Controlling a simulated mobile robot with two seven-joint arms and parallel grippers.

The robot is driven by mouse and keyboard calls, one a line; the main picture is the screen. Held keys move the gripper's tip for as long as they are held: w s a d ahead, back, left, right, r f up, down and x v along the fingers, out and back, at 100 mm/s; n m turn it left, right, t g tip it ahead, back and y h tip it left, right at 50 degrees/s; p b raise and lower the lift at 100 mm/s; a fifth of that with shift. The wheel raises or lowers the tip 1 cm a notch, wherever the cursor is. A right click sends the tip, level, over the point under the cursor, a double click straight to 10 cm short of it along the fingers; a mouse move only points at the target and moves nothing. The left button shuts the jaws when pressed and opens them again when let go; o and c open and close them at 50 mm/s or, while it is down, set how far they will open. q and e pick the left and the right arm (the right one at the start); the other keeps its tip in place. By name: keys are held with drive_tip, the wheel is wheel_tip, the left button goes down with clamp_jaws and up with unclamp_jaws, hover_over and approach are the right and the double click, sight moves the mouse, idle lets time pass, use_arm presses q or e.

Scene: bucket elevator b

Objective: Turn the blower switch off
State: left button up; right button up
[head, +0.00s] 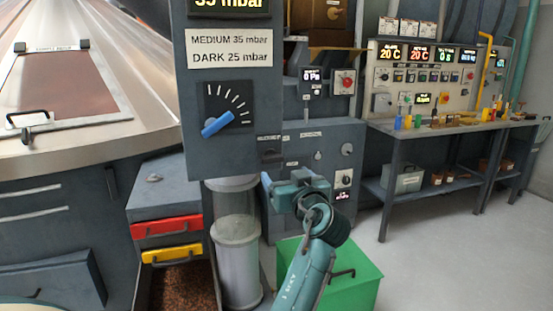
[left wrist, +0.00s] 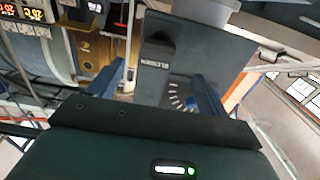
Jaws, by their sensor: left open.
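My left gripper (head: 287,181) is in front of the lower grey panel (head: 335,140) in the head view. In the left wrist view its two blue fingers (left wrist: 155,90) are spread apart with nothing between them. A dark switch (head: 271,155) under a small label sits on the panel's left part, just above and behind the gripper. The left wrist view shows a dark switch (left wrist: 159,46) with a blurred label on a grey panel ahead of the fingers. I cannot clearly read either label, so which one is the blower switch is uncertain. My right gripper is not in view.
A blue-pointer dial (head: 222,118) is on the tall panel to the left. A clear cylinder (head: 237,240) stands below it. A green bin (head: 350,285) is on the floor behind my arm. A bench (head: 440,129) with displays and small tools is at right; open floor lies before it.

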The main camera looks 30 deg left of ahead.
sight(274, 161)
use_arm(q)
drive_tip(key=p+x, duration=0.1)
drive_tip(key=x, duration=0.8)
drive_tip(key=shift+w+a+p, duration=0.1)
drive_tip(key=shift+w+p, duration=0.05)
drive_tip(key=shift+p, duration=0.15)
drive_tip(key=shift+w+a, duration=0.25)
drive_tip(key=shift+a, duration=0.05)
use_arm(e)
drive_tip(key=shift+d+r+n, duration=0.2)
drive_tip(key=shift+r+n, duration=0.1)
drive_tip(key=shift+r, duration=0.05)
